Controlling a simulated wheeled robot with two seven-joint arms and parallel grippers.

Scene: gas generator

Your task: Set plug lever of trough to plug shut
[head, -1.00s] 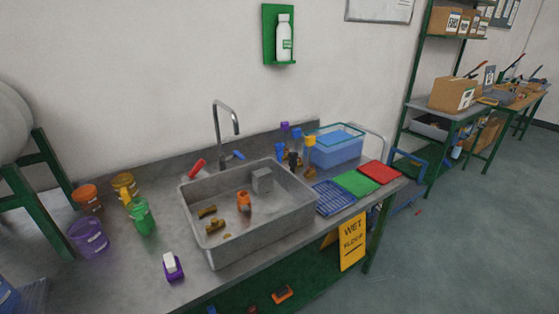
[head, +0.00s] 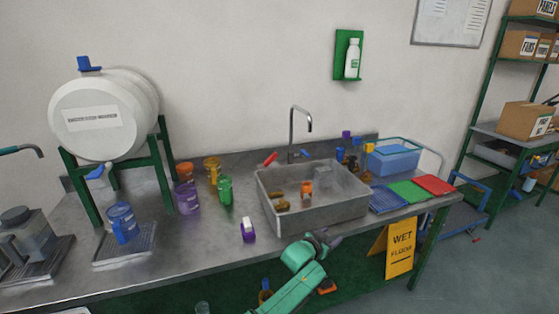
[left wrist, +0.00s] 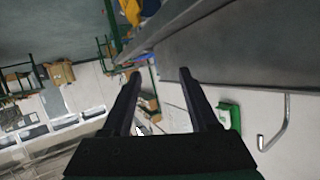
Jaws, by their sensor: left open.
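The trough (head: 318,215) is a grey metal basin set on the bench. A curved tap (head: 292,135) rises behind it, with a red handle (head: 270,158) and a small blue handle (head: 304,153) at its sides. Brown pieces (head: 281,201) and an orange item (head: 306,190) lie inside. I cannot make out which part is the plug lever. My left gripper (head: 328,240) is just in front of the trough's front wall, low in the head view. In the left wrist view its two dark fingers (left wrist: 158,76) are apart with nothing between them. My right gripper is not in view.
Colored cups (head: 187,198) stand left of the trough. A purple-and-white item (head: 248,230) sits near the bench front. Blue, green and red mats (head: 408,191) and a blue bin (head: 394,160) are at right. A yellow wet-floor sign (head: 400,248) hangs below.

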